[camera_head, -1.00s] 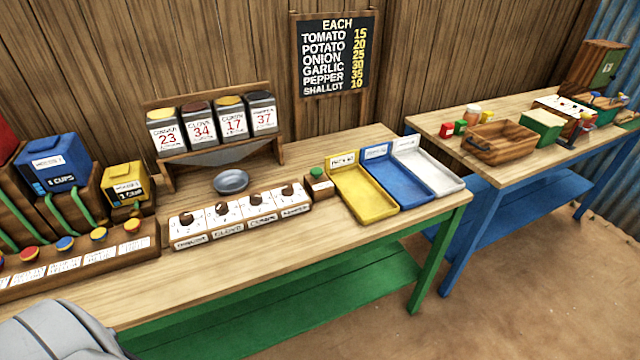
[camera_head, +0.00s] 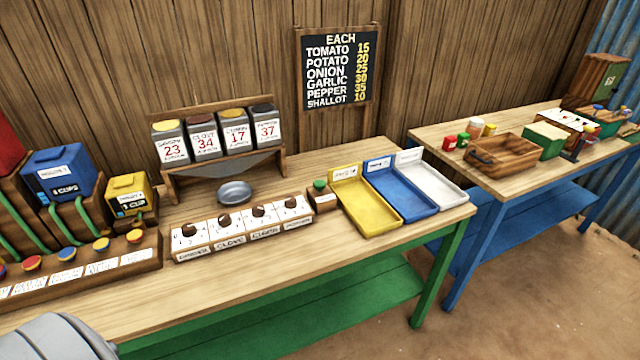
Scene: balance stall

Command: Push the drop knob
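A small wooden box with a green knob (camera_head: 319,185) on top stands on the left table, between the row of white dial panels and the yellow tray. No readable label marks it as the drop knob. The dial panels (camera_head: 242,232) carry several dark brown round knobs and have name labels along the front. A grey bowl (camera_head: 234,192) sits behind them, below a rack of spice containers (camera_head: 220,137). Neither gripper is in view. A grey rounded part of my own body shows at the lower left corner, away from the green knob.
Yellow (camera_head: 377,229), blue (camera_head: 421,210) and white (camera_head: 456,191) trays stand right of the green knob. Cup dispensers (camera_head: 62,178) and a row of coloured buttons (camera_head: 68,252) fill the left end. The table's front strip (camera_head: 240,290) is clear. A blue-legged table with a wooden crate (camera_head: 503,155) stands right.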

